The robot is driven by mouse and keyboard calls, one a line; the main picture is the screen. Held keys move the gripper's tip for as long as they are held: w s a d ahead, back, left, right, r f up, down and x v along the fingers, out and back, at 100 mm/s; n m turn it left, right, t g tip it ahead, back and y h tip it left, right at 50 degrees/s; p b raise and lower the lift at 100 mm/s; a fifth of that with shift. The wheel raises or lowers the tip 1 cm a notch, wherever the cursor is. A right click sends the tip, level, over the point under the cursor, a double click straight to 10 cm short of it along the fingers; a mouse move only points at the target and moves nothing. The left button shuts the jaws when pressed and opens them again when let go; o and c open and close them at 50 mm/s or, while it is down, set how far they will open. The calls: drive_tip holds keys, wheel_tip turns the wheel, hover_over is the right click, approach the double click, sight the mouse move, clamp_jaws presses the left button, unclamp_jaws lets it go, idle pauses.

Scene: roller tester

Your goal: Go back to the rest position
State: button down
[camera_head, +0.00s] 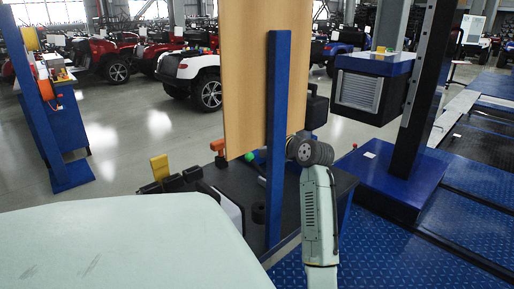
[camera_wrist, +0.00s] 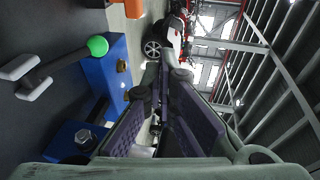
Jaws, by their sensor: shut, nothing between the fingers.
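My gripper (camera_wrist: 162,88) shows in the wrist view, with its two dark, purple-padded fingers running together toward the middle of the picture. It is shut and empty, and no held thing shows at its tips. In the head view my pale arm rises at the lower right of centre to a dark round joint. The gripper itself cannot be made out there. No task object is named.
A wooden panel (camera_head: 265,75) and blue post (camera_head: 278,140) stand close to my arm. A dark workbench (camera_head: 345,186) lies below. In the wrist view, a green ball knob (camera_wrist: 97,46) and blue block (camera_wrist: 88,97) are at left. Parked vehicles (camera_head: 192,75) stand behind.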

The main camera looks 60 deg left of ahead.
drive_tip(key=shift+d+r, duration=0.65)
drive_tip(key=shift+r, duration=0.05)
